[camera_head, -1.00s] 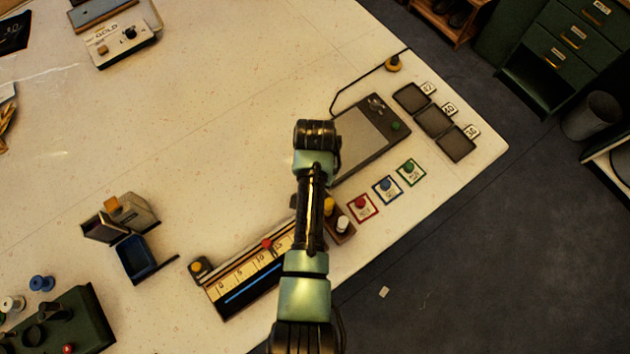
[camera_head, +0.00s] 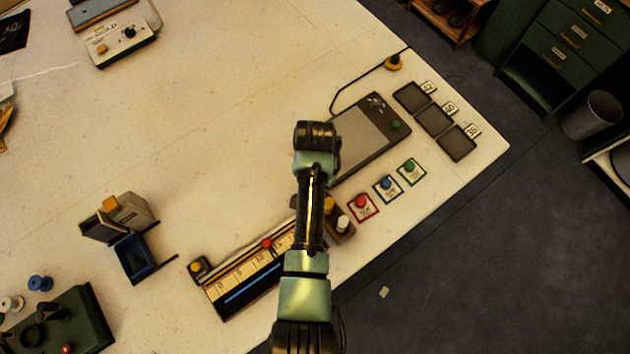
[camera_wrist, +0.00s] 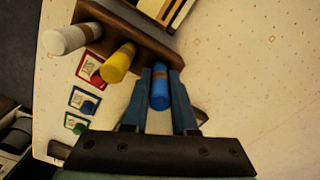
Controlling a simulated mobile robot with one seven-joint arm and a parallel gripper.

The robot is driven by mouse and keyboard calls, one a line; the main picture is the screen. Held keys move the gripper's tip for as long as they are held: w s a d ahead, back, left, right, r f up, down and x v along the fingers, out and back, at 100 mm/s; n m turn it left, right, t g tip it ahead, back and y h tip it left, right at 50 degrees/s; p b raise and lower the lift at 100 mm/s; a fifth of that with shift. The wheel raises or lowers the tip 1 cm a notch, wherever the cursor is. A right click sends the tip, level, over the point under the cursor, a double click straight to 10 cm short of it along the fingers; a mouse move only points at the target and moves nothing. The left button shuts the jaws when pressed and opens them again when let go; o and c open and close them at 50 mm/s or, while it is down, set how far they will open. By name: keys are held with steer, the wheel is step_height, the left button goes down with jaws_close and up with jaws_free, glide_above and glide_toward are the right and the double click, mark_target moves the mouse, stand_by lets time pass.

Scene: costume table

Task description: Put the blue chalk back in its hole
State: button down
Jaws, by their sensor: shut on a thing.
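The blue chalk (camera_wrist: 160,90) is between the two fingers of my gripper (camera_wrist: 161,72) in the wrist view. My gripper is shut on it. The brown chalk block (camera_wrist: 128,24) lies just beyond the fingertips, with the white chalk (camera_wrist: 66,40) and the yellow chalk (camera_wrist: 119,62) standing in it. The blue chalk is in line with them at the block's right end. Its far end is hidden, so I cannot tell whether it is in a hole. In the head view the block (camera_head: 349,239) shows partly beside my arm, with the white chalk (camera_head: 343,223) and yellow chalk (camera_head: 329,204); my gripper and the blue chalk are hidden.
Cards with a red button (camera_head: 362,205), a blue button (camera_head: 387,187) and a green button (camera_head: 411,170) lie right of the block. A ruled box (camera_head: 240,286) is at lower left, and a grey device (camera_head: 365,143) is above. The table's middle is clear.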

steer(key=shift+f, duration=0.15)
steer(key=c, duration=0.6)
jaws_free()
steer(key=shift+r+p, duration=3.5)
